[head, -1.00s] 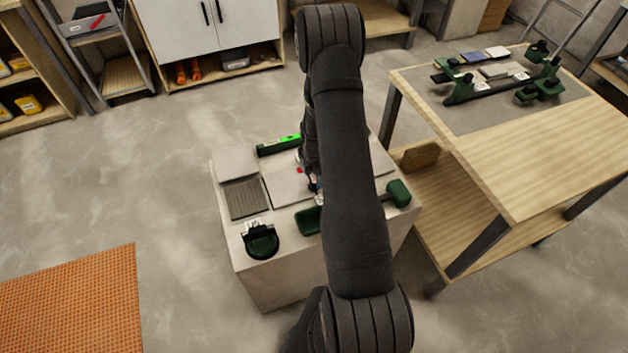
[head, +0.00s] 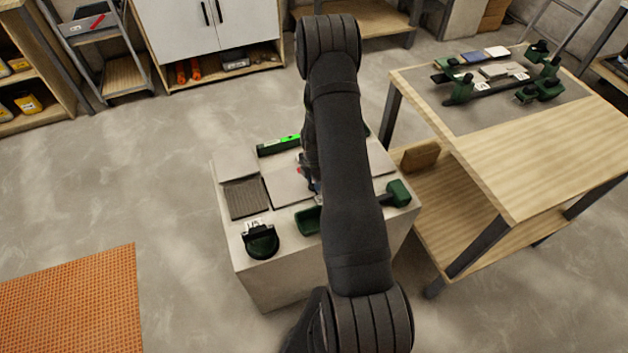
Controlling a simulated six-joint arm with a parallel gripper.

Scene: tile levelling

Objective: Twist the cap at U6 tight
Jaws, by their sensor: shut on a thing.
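My gripper (head: 313,184) shows only as a sliver at the left edge of my arm, low over the pale block's top. It is shut on a cap, but my arm hides most of the fingers and the cap itself. Small red and blue spots show beside the gripper; I cannot tell which parts they are. Pale tiles (head: 285,188) lie on the block (head: 285,285) around the gripper. The label U6 cannot be read in this view.
A green level (head: 278,146) lies at the block's back edge. A dark green tool (head: 261,240), a green tray (head: 307,221) and a green-headed mallet (head: 398,193) lie near the front. A wooden table (head: 540,165) stands to the right.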

